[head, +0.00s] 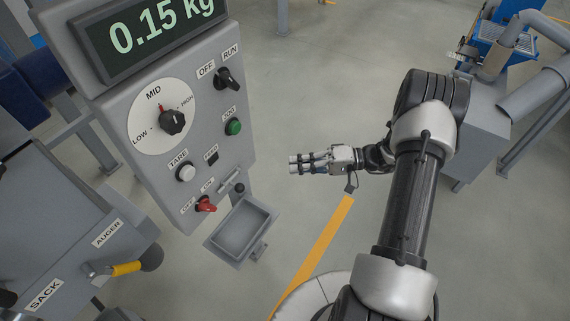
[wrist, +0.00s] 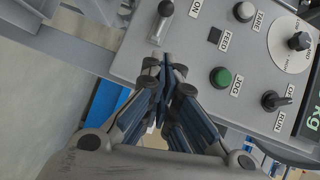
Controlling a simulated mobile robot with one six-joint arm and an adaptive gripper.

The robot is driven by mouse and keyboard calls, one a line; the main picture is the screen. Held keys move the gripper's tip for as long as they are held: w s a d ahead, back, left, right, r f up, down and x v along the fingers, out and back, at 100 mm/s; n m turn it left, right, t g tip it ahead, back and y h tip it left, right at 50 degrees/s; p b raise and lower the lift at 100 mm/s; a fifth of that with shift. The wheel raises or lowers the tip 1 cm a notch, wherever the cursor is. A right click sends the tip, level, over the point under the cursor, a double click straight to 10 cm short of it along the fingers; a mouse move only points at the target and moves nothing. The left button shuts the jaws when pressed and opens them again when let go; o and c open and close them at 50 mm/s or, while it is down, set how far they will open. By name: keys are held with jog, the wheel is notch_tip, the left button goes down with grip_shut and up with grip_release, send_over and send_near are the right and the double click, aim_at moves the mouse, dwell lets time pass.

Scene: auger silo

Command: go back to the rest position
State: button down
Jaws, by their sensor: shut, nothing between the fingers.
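My gripper (head: 296,164) is shut and empty. It hangs in free air to the right of the grey control panel (head: 160,75), apart from it, with its fingers pointing left. In the wrist view the closed fingertips (wrist: 166,74) overlap the panel's lower edge, and the green JOG button (wrist: 220,77) shows just beyond them. The panel's display (head: 150,28) reads 0.15 kg. The dial (head: 172,121) has its red mark near MID. The OFF/RUN knob (head: 230,79), white TARE button (head: 186,173) and red OFF/ON switch (head: 206,204) are uncovered.
A small empty grey tray (head: 241,229) sits under the panel. A grey housing (head: 60,225) labelled AUGER and SACK with a yellow-handled lever (head: 126,268) stands at the lower left. Grey machinery with pipes (head: 535,90) stands at the right. The floor behind my arm is open.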

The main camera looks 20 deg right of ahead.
jog(key=shift+d, duration=0.1)
dwell(0.5)
jog(key=s+a+r+n+g+h, duration=0.1)
jog(key=s+a+r+g+h, duration=0.2)
jog(key=s+a+r, duration=0.3)
jog(key=s+a+r+n+g+h, duration=0.2)
jog(key=s+a+r+g+h, duration=0.2)
jog(key=r, duration=0.5)
jog(key=s+r+t+h, duration=0.3)
jog(key=s+h, duration=0.1)
jog(key=s, duration=0.2)
jog(key=s+r+t+h, duration=0.3)
jog(key=s+r+h, duration=0.1)
jog(key=s, duration=0.3)
jog(key=shift+d+r, duration=0.3)
jog(key=shift+d, duration=0.1)
